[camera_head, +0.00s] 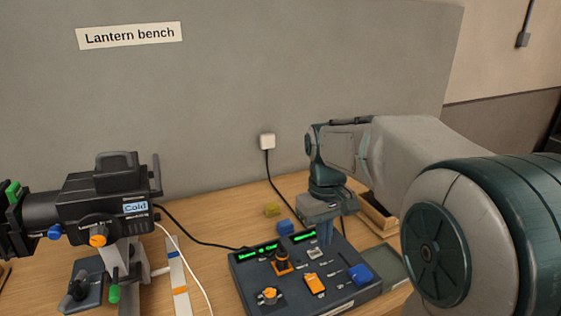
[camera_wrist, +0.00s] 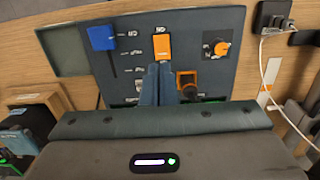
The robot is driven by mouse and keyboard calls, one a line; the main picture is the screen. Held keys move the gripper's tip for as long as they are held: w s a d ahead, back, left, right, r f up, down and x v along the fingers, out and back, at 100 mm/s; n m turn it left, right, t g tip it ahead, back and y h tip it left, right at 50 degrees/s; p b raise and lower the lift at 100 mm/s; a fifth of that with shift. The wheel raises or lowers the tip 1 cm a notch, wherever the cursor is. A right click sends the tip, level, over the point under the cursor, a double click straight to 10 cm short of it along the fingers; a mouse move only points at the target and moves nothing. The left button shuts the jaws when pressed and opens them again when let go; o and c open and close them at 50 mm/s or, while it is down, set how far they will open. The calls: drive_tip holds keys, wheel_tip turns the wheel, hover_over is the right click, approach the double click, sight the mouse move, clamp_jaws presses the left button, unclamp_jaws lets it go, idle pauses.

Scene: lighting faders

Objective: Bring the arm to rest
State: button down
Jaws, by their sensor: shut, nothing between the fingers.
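My gripper (camera_head: 323,232) points down over the back part of the dark control panel (camera_head: 244,276), on the wooden bench. Its fingers are together with nothing between them; they also show in the wrist view (camera_wrist: 156,86). The panel carries a blue fader cap (camera_head: 361,273), an orange switch (camera_head: 315,284), an orange-and-black knob (camera_head: 282,263) and another orange knob (camera_head: 269,295). In the wrist view the fingertips appear just below the orange switch (camera_wrist: 162,47). I cannot tell whether they touch the panel. Two green-lit displays (camera_head: 258,251) sit along its back edge.
A black lantern (camera_head: 105,203) labelled "Cold" stands at the left. Small blue (camera_head: 285,227) and yellow (camera_head: 272,209) blocks lie behind the panel. A wooden tray (camera_head: 378,216) is beyond my gripper at the right. Cables cross the bench; a grey wall (camera_head: 230,90) rises behind.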

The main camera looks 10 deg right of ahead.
drive_tip(key=s+f+m+t, duration=0.1)
drive_tip(key=s+t, duration=0.1)
drive_tip(key=s, duration=0.5)
drive_tip(key=s+f+m+t, duration=0.1)
drive_tip(key=s+f+m, duration=0.1)
drive_tip(key=s, duration=0.5)
drive_tip(key=shift+s+f+m+t, duration=0.25)
drive_tip(key=shift+f+m+t, duration=0.05)
drive_tip(key=shift+t, duration=0.1)
